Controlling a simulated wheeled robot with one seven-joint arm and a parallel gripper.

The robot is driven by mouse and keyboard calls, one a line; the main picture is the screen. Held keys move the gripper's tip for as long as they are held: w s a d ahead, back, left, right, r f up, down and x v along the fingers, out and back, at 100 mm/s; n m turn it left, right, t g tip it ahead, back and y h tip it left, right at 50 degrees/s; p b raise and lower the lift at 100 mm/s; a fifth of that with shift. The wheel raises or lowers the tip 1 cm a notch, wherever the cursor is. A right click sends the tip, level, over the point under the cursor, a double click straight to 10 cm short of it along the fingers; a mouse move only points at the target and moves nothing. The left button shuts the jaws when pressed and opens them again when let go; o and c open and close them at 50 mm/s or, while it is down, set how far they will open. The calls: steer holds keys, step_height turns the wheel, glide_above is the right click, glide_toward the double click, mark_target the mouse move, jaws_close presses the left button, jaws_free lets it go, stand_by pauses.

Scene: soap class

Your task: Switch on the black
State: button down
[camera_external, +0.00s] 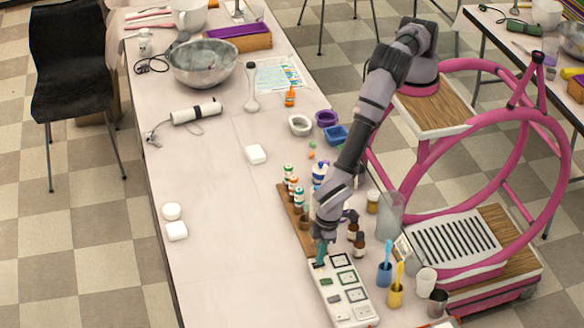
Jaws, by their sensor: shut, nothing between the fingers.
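A white panel (341,292) with several switches and sockets lies on the table's right side, toward the front. A dark-framed square (339,261) sits near its far right corner, with a green-framed square (346,276) just nearer the camera. Dark inserts also show along its left side. My gripper (319,264) points down at the panel's far left end, its teal fingers together and empty. The fingertips are over or touching the panel; I cannot tell which. They cover part of that end. Which switch is black, and whether any is on, is too small to tell.
A wooden rack (293,218) of small bottles stands just behind my gripper. Dark bottles (359,243), a clear glass (389,215), a blue cup (384,275) and a yellow cup (395,296) stand to the right. The table left of the panel is clear.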

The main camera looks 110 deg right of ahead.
mark_target(315, 265)
step_height(315, 265, up, 14)
steer(key=w, duration=0.1)
steer(key=shift+w, duration=0.35)
steer(key=shift+f, duration=0.1)
